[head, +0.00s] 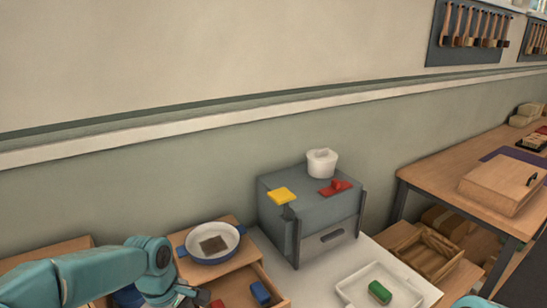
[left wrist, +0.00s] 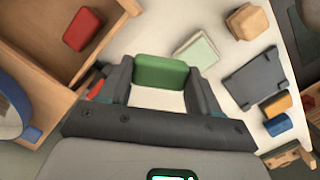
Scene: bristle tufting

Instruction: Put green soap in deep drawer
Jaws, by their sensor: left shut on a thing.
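My left gripper (left wrist: 163,82) is shut on a green soap (left wrist: 165,72), which sits between its fingers in the left wrist view. In the head view the left arm comes in from lower left and its fingertips are out of sight. An open wooden drawer (left wrist: 42,62) lies at upper left in the left wrist view, beside the gripper, with a red block (left wrist: 83,29) inside. The open drawer (head: 277,285) shows at bottom in the head view with a blue block (head: 261,292). I cannot tell which drawer is the deep one. My right gripper is not visible.
A second green block (head: 379,292) lies in a white tray (head: 346,291) on the right. A grey cabinet (head: 312,212) with a closed drawer bears a white pot (head: 322,162), and yellow and red items. A blue-rimmed pan (head: 208,240) stands on the wooden unit.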

